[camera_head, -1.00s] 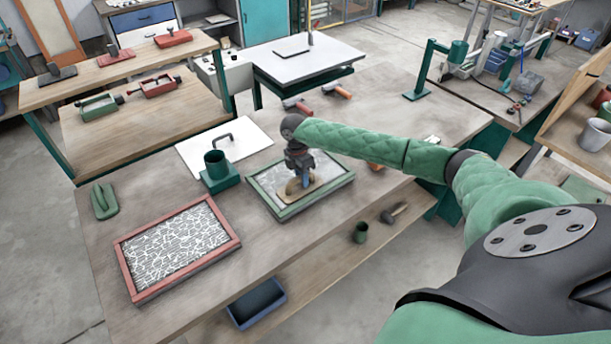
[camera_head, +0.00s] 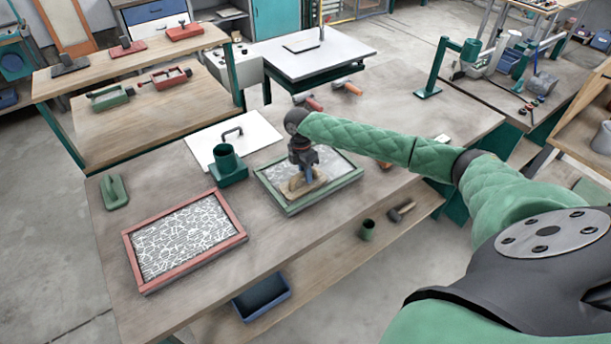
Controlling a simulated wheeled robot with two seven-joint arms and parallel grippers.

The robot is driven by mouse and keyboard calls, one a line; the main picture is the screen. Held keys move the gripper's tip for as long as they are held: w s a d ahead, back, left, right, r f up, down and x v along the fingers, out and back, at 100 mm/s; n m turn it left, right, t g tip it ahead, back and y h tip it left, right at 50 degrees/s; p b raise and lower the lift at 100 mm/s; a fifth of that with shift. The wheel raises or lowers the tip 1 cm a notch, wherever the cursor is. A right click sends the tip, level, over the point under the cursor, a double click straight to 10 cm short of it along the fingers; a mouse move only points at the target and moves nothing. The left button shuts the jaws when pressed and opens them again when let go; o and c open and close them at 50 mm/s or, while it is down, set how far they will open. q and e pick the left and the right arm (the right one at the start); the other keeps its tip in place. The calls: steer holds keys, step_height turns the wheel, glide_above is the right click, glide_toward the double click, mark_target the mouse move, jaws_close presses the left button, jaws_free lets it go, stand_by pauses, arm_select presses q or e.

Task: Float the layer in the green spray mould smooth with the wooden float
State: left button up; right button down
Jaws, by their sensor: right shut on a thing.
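The green spray mould (camera_head: 334,187) lies on the workbench, with a grey layer inside its green frame. My right arm reaches in from the right. My left gripper is not in view.
A red mould (camera_head: 241,236) with white fibres lies front left. A green float-like tool (camera_head: 114,193) lies at the left. Red and orange-handled tools lie behind my arm.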

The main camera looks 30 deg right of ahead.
steer(key=shift+r, duration=2.8)
